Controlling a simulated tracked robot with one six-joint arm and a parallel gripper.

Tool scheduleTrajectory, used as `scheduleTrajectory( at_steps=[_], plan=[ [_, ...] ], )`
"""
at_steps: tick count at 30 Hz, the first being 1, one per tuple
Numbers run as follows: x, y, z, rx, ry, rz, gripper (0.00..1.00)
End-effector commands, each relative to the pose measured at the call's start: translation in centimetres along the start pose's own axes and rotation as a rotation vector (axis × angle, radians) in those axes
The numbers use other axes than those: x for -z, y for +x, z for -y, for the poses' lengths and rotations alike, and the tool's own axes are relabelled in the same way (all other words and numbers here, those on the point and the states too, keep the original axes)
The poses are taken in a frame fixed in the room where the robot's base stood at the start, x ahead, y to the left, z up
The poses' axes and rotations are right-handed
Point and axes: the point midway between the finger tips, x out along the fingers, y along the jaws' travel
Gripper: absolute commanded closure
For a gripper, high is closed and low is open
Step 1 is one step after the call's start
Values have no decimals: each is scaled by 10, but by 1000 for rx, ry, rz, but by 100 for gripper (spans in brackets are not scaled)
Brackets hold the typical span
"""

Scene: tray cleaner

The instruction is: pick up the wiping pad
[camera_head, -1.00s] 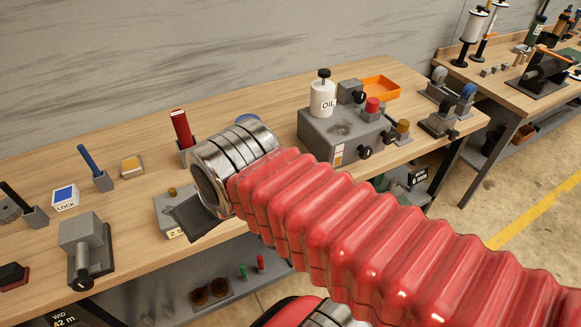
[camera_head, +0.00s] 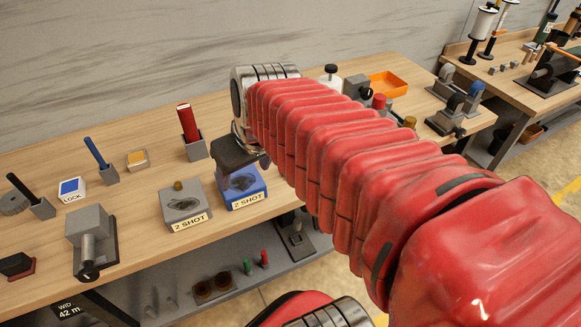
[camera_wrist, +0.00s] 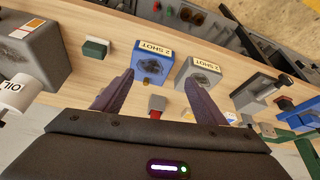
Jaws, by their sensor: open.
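A small green block with a pale layer (camera_wrist: 95,48) lies on the bench in the wrist view, between the grey OIL unit and the blue 2 SHOT block. It looks like the wiping pad, but I cannot be sure; my arm hides that spot in the head view. My gripper (camera_wrist: 159,77) is open and empty, its dark fingers spread wide below the 2 SHOT blocks in the picture. The green block is left of the left finger, outside the jaws. In the head view my gripper (camera_head: 238,153) hangs just behind the blue 2 SHOT block; its fingertips are not clear.
The blue 2 SHOT block (camera_head: 247,186) and grey 2 SHOT block (camera_head: 184,206) stand near the front edge. A red tool stands upright in a grey holder (camera_head: 195,148) close to my gripper. The white OIL bottle (camera_wrist: 14,93) and an orange tray (camera_head: 388,84) are further along.

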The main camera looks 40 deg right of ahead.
Motion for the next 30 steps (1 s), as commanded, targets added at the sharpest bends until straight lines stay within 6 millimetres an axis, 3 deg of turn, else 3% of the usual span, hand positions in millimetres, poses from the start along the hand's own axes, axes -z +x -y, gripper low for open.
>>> scheduleTrajectory(
  at_steps=[8,15,21,30],
  plan=[
    [20,15,-81,-34,86,30,34],
    [22,25,-148,-53,143,43,34],
    [21,27,-169,-58,158,44,34],
    [21,28,-168,-57,157,44,34]
  ],
)
